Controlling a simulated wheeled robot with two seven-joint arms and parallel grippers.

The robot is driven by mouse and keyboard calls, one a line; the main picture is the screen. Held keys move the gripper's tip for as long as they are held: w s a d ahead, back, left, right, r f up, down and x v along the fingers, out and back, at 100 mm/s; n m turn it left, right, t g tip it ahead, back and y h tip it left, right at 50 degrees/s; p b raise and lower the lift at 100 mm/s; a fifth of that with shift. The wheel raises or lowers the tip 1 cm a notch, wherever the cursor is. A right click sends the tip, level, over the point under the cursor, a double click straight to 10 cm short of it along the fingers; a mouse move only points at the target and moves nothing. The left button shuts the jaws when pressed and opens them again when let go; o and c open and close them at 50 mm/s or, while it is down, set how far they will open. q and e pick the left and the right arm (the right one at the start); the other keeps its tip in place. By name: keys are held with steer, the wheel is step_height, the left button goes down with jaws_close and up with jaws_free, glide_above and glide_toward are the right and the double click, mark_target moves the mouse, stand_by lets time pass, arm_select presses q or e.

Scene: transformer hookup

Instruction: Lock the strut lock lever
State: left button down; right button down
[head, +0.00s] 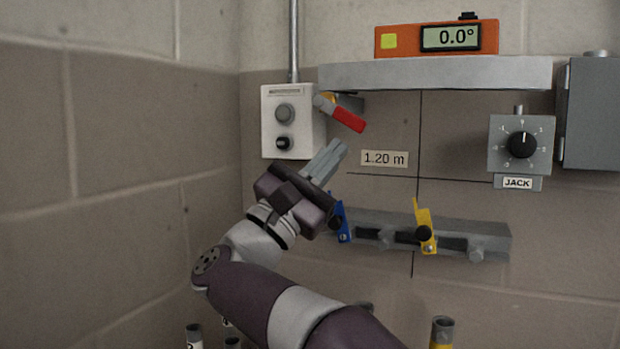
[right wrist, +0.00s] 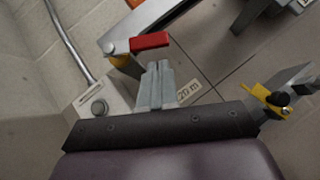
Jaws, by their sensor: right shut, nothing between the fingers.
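A red-handled lever (head: 349,119), which looks like the strut lock lever, sits under the left end of the grey shelf. In the head view its handle slopes down to the right from a grey and yellow pivot. In the right wrist view the red handle (right wrist: 151,41) lies just beyond my fingertips. My right gripper (head: 338,148) is shut and empty, below the lever and pointing up toward it. Its closed fingers also show in the right wrist view (right wrist: 158,68), with a visible gap to the handle. My left gripper is not in view.
A grey shelf (head: 450,74) carries an orange level (head: 391,41) reading 0.0°. A white control box (head: 271,128) is close left of the lever. A JACK dial (head: 522,144) is at right. A lower grey rail (head: 480,232) has blue (head: 342,225) and yellow (head: 423,222) levers.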

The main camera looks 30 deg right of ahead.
mark_target(356, 130)
steer(key=shift+s+d+r, duration=0.2)
steer(key=shift+s+r, duration=0.15)
steer(key=shift+r, duration=0.35)
steer(key=n+t+b, duration=0.2)
steer(key=n+t, duration=0.1)
steer(key=s+d+r+n+t+y+b, duration=0.1)
steer(key=n+t+b, duration=0.1)
steer(key=n+t, duration=0.1)
steer(key=s+n+t+y+b, duration=0.1)
steer(key=n+t+b, duration=0.1)
steer(key=n+b, duration=0.1)
steer(key=shift+d+r+n+t, duration=0.2)
steer(key=shift+d+n+t, duration=0.1)
steer(key=shift+t, duration=0.1)
steer(key=shift+r+y+b, duration=0.3)
steer(key=shift+r+b, duration=0.15)
steer(key=shift+r, duration=0.05)
steer(key=shift+s+r, duration=0.1)
steer(key=shift+r, duration=0.05)
steer(key=shift+d, duration=0.1)
